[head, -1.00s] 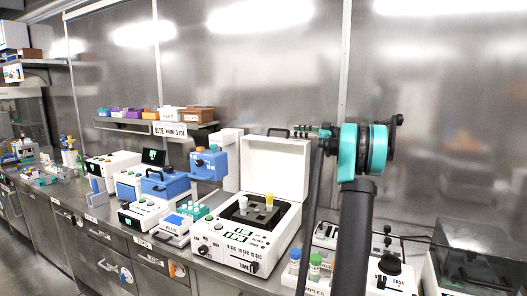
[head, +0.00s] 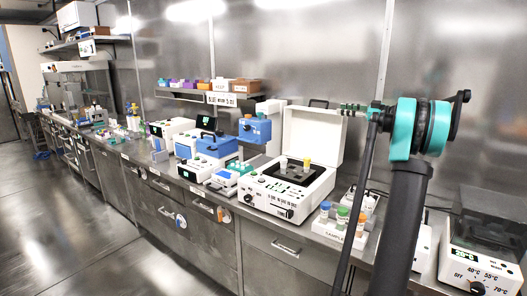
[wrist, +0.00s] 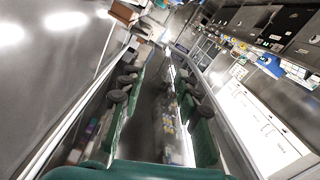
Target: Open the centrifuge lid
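The white machine (head: 262,196) that looks like the centrifuge stands on the bench, with dark controls on its front. Its white lid (head: 312,133) stands upright, open, with a dark handle (head: 318,103) on its top edge. A white-capped and a yellow-capped tube (head: 307,163) stand in the dark well. My gripper (head: 354,111) is in the air just right of the lid's upper edge, small in the head view. In the wrist view my gripper (wrist: 155,68) has its two green-padded fingers apart with nothing between them. I cannot tell whether it touches the lid.
A rack of capped tubes (head: 338,232) stands at the bench's front, right of the machine. A heater (head: 482,258) with a see-through cover is at the far right. Blue-and-white instruments (head: 214,146) stand left. A shelf (head: 200,96) with boxes hangs behind. The floor (head: 60,215) is clear.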

